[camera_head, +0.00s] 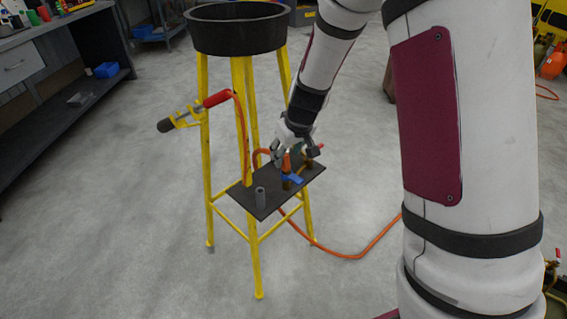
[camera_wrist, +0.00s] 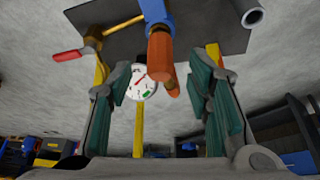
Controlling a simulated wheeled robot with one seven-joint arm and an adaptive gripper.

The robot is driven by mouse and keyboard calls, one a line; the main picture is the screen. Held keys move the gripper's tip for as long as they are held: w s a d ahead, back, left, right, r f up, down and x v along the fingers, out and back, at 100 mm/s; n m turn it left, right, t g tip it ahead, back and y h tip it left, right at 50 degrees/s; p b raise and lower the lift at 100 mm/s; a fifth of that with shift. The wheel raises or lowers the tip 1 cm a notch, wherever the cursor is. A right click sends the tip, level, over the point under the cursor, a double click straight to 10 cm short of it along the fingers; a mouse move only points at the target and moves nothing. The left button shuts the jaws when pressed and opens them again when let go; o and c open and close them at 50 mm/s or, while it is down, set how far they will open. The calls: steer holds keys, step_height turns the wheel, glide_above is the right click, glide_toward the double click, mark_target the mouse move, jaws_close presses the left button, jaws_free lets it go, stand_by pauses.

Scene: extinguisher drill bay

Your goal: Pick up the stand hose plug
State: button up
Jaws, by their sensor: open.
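An orange cylindrical piece that looks like the stand hose plug (camera_wrist: 161,52) is attached to a blue fitting (camera_wrist: 155,12) in the wrist view. In the head view, the orange piece (camera_head: 287,163) stands above the blue fitting (camera_head: 292,178) on the stand's small dark shelf (camera_head: 255,200). My gripper (camera_wrist: 163,80) is open, its green-padded fingers on either side of the orange piece with gaps showing. In the head view my gripper (camera_head: 290,150) is at the shelf's back and partly covers the fittings.
The yellow stand (camera_head: 256,240) carries a black round pan (camera_head: 235,30) above the shelf. A grey tube (camera_head: 260,197) stands on the shelf's near part. A pressure gauge (camera_wrist: 142,83) and a red-handled valve (camera_wrist: 75,54) are close to my fingers. An orange hose (camera_head: 355,256) trails across the floor.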

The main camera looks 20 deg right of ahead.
mark_target(286, 156)
steer(key=b+x, duration=0.1)
steer(key=x, duration=0.3)
steer(key=shift+r, duration=0.1)
steer(key=shift+c, duration=0.2)
jaws_close()
